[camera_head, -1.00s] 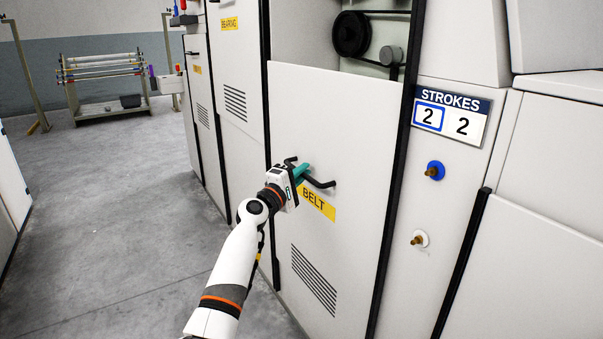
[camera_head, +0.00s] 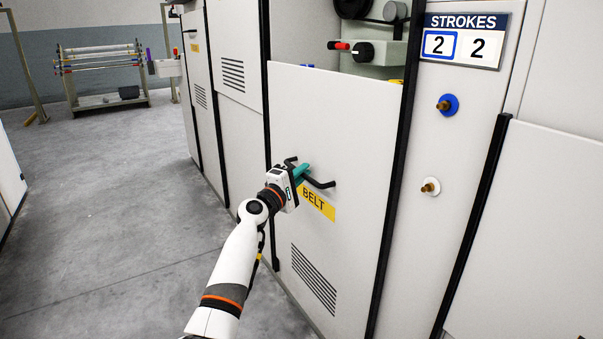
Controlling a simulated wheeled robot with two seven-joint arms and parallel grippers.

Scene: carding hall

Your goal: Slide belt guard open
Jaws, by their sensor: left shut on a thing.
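The belt guard (camera_head: 335,125) is a pale grey panel with a yellow BELT label (camera_head: 319,204), a black handle (camera_head: 322,184) and slotted vents low down. It stands between dark upright rails. My left gripper (camera_head: 301,174), with teal fingers, is shut on the handle, part of which it hides. Above the guard's top edge is an opening with a dark pulley (camera_head: 352,8), cut off by the frame top, and a pale box (camera_head: 375,55) with a red knob and a black knob. My right gripper is not in view.
The STROKES board (camera_head: 462,40) reads 2 and 2, right of the guard. Below it are a blue-ringed brass stud (camera_head: 447,105) and a white-ringed one (camera_head: 430,187). A rod rack (camera_head: 103,72) stands far left. The grey floor at left is clear.

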